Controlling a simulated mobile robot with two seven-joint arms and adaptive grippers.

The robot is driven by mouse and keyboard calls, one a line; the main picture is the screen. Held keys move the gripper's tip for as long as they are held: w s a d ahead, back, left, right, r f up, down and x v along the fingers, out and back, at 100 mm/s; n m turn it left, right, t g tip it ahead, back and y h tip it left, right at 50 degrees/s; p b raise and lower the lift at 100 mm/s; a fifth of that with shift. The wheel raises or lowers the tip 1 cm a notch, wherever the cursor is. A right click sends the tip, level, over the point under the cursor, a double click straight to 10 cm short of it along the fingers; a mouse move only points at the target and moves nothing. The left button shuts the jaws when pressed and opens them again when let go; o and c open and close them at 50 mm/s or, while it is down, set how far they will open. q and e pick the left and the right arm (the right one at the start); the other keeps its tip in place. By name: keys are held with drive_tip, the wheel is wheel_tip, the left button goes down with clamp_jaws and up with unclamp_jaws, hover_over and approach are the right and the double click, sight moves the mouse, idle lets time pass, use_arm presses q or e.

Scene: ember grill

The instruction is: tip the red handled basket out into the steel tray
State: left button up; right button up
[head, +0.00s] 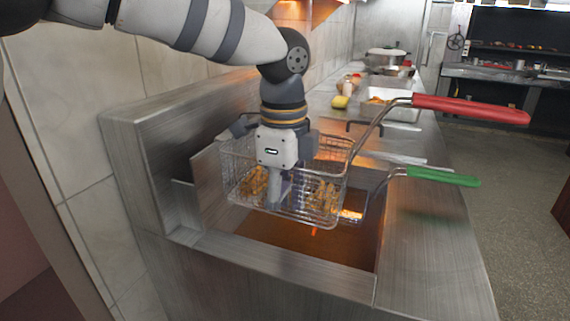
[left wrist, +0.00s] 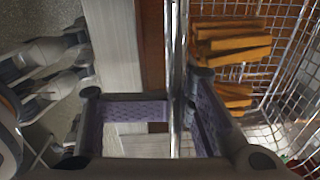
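The red handled basket (head: 335,190) is wire mesh with golden fries inside, and its red handle (head: 470,108) points right. It is level and appears to hang above the fryer oil. My left gripper (head: 275,196) reaches down at it from above. In the left wrist view, my gripper's fingers (left wrist: 180,105) are on either side of the basket's rim bar (left wrist: 177,50) and appear closed on it, with fries (left wrist: 230,45) to the right. The steel tray (head: 402,114) stands farther back on the counter, with some orange food in it. My right gripper is not in view.
The fryer's oil well (head: 300,248) lies below the basket. A green handle (head: 442,177) of another basket reaches out over the counter at the right. A yellow item (head: 340,102) and a pot (head: 385,57) stand farther back. A tiled wall is at the left.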

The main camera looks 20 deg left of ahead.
use_arm(q)
drive_tip(key=shift+f, duration=0.65)
drive_tip(key=shift+w, duration=0.15)
drive_tip(key=shift+o, duration=0.4)
clamp_jaws()
drive_tip(key=o, duration=1)
unclamp_jaws()
drive_tip(key=shift+r, duration=0.1)
